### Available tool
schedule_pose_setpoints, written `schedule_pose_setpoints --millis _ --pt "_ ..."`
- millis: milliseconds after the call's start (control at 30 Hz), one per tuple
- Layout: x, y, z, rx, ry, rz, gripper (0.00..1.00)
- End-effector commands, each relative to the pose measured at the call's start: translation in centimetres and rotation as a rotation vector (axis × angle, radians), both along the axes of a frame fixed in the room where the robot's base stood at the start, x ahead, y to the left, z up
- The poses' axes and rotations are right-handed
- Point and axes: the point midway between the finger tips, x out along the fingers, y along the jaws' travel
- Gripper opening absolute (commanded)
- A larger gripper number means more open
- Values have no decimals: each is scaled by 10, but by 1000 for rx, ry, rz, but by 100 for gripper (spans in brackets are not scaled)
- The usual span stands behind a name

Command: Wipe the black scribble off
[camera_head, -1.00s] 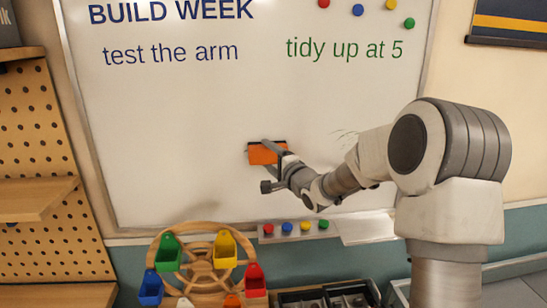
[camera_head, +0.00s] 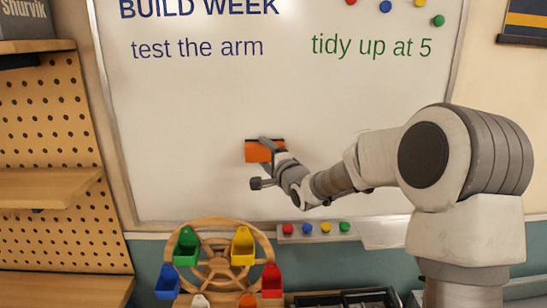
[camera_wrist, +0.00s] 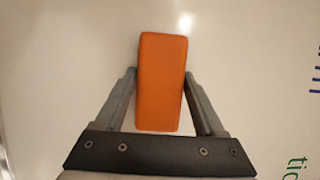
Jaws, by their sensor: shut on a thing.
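My gripper (camera_head: 276,155) is shut on an orange block-shaped eraser (camera_head: 259,151) with a dark edge, held at the whiteboard (camera_head: 200,120). In the wrist view the eraser (camera_wrist: 161,82) sits between the two grey fingers, the board close behind it. I cannot tell for sure whether it touches the board. No black scribble shows on the visible board now; part of the board is hidden behind my arm. The blue "BUILD WEEK" and "test the arm" (camera_head: 197,48) and the green "tidy up at 5" (camera_head: 371,46) stand above.
A ledge (camera_head: 317,233) with several coloured magnets runs under the board. A wooden wheel with coloured buckets (camera_head: 218,262) stands below, at the left. A pegboard shelf (camera_head: 50,190) is at the far left. More magnets (camera_head: 385,7) sit at the board's top right.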

Motion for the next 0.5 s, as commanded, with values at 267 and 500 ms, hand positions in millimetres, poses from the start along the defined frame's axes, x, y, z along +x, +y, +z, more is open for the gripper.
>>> schedule_pose_setpoints --millis 267,500 --pt "0 5 1 0 -1 0 27" --pt "-7 4 0 -1 -1 -1 27"
